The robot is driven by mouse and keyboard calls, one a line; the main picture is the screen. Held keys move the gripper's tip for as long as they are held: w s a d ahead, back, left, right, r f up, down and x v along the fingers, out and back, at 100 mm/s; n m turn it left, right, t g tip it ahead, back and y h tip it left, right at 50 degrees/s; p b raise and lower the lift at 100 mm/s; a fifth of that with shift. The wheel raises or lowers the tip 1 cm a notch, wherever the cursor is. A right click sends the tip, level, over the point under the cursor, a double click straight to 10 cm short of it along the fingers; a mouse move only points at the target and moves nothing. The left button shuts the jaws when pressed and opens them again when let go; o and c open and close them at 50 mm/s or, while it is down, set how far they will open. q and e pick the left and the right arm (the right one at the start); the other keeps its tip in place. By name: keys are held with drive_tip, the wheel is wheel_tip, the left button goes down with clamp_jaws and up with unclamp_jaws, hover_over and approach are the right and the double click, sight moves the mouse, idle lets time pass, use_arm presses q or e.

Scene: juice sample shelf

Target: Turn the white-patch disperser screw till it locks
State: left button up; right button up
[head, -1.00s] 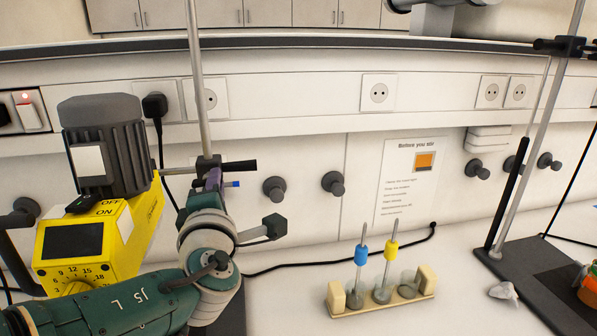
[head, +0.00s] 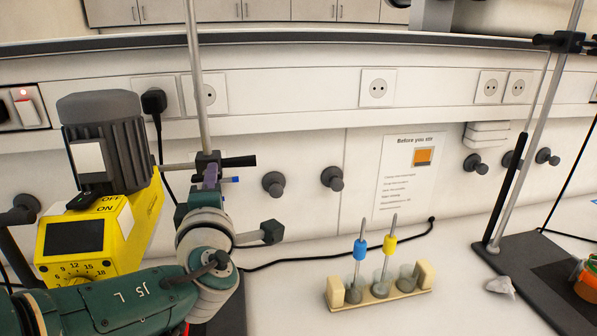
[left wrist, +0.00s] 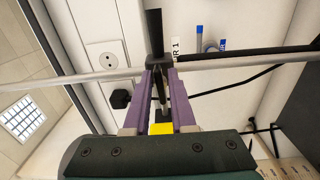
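The disperser (head: 105,140) with a white patch (head: 89,157) on its dark grey motor stands at the left, with a yellow housing (head: 75,238) below. Behind it, a dark clamp (head: 207,165) sits on a steel rod, with a black screw handle (head: 238,162) sticking out right. My left gripper (head: 209,178) is at this clamp, its purple fingers mostly hidden by my wrist. In the left wrist view, the fingers (left wrist: 160,75) flank the dark clamp (left wrist: 158,64). A thin dark part lies between them; I cannot tell whether they grip it. My right gripper is not in view.
A small wooden rack (head: 395,294) holds blue- and yellow-collared shafts on the bench. A notice (head: 408,175) hangs on the wall.

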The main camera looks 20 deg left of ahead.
use_arm(q)
drive_tip(key=shift+o, duration=1.4)
drive_tip(key=shift+a, duration=0.1)
drive_tip(key=p+v, duration=0.3)
drive_tip(key=v, duration=0.7)
